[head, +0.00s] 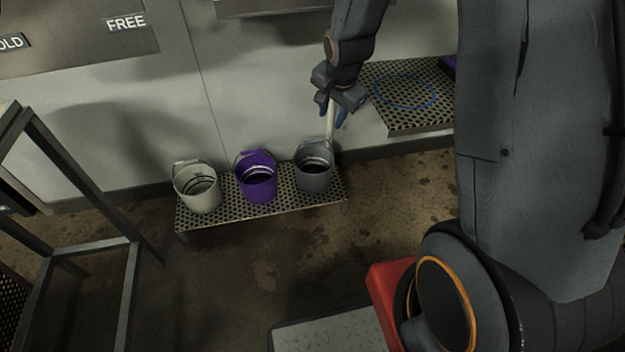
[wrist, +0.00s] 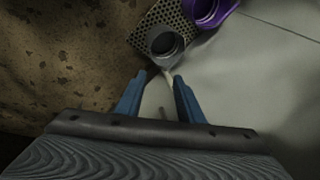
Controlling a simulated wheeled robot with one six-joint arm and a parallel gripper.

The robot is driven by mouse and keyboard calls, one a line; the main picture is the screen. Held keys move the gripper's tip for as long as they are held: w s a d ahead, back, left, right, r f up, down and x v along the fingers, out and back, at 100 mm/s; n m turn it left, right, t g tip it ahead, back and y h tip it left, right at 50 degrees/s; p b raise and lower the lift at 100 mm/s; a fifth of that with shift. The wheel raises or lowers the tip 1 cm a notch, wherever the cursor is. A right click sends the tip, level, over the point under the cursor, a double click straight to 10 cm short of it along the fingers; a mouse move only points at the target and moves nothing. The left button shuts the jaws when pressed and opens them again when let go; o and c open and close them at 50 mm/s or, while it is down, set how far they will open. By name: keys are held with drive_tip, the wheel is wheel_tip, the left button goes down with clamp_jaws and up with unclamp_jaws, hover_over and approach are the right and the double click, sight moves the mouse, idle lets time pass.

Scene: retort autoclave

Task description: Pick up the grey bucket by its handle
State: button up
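The grey bucket (head: 314,178) stands upright at the right end of a low perforated shelf. It also shows in the wrist view (wrist: 164,50), beyond my fingertips. A pale strip (head: 331,127), which looks like its raised handle, rises from the bucket's back toward my gripper. My gripper (head: 332,113) is above and slightly right of the bucket, pointing down. In the wrist view its blue fingers (wrist: 160,78) are apart, and the pale strip shows between them. I cannot tell whether either finger touches it.
A purple bucket (head: 257,183) and a whitish bucket (head: 198,190) stand left of the grey one on the perforated shelf (head: 225,214). A higher perforated shelf (head: 425,118) with a blue ring mark is at right. A wall is close behind. A dark metal frame (head: 90,249) stands at left.

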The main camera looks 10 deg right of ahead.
drive_tip(key=w+f+m+t+b, duration=0.1)
drive_tip(key=w+f+m+b, duration=0.1)
drive_tip(key=w+f+b, duration=0.4)
drive_tip(key=w+f+m+b, duration=0.2)
drive_tip(key=w+f+b, duration=0.3)
drive_tip(key=f, duration=0.8)
drive_tip(key=w+f+m+t+b, duration=0.1)
drive_tip(key=w+f+m+b, duration=0.1)
drive_tip(key=w+f+b, duration=0.4)
wheel_tip(320, 180, down, 4)
drive_tip(key=w, duration=0.2)
drive_tip(key=shift+w+a+t+y+b, duration=0.3)
drive_tip(key=shift+a, duration=0.1)
drive_tip(key=shift+r, duration=0.1)
drive_tip(key=shift+c, duration=0.3)
clamp_jaws()
